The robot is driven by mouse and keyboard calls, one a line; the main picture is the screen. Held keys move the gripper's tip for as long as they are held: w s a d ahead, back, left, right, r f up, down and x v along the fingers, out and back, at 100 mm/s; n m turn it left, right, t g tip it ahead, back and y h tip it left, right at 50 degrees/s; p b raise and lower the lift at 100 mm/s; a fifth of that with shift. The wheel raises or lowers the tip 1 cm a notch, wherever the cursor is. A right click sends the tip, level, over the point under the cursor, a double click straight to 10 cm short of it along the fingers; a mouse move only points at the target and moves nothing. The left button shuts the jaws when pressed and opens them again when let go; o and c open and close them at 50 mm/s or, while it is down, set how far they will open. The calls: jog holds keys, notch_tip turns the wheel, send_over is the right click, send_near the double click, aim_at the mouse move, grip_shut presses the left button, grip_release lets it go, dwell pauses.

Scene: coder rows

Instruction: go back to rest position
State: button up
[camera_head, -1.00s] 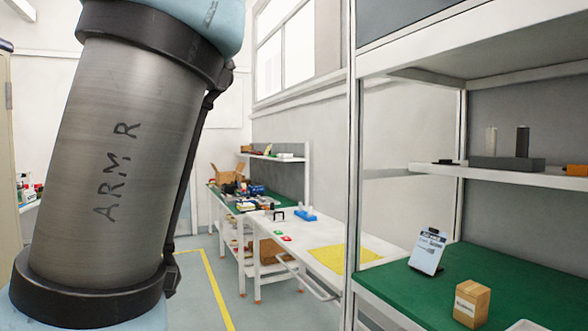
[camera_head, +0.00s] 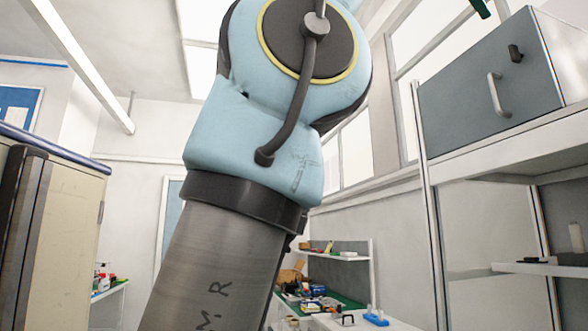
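My own arm fills the middle of the head view, with a grey metal link marked with letters and a light blue joint above it. The link leans to the right as it rises. My gripper is out of the picture, so I cannot see its fingers or whether it holds anything.
A shelf unit (camera_head: 505,138) with a grey cabinet (camera_head: 492,82) on top stands at the right. A cluttered green-topped bench (camera_head: 350,303) is at the back, with a blue item (camera_head: 376,318) nearer. A beige cabinet (camera_head: 72,235) stands close at the left. Windows line the right wall.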

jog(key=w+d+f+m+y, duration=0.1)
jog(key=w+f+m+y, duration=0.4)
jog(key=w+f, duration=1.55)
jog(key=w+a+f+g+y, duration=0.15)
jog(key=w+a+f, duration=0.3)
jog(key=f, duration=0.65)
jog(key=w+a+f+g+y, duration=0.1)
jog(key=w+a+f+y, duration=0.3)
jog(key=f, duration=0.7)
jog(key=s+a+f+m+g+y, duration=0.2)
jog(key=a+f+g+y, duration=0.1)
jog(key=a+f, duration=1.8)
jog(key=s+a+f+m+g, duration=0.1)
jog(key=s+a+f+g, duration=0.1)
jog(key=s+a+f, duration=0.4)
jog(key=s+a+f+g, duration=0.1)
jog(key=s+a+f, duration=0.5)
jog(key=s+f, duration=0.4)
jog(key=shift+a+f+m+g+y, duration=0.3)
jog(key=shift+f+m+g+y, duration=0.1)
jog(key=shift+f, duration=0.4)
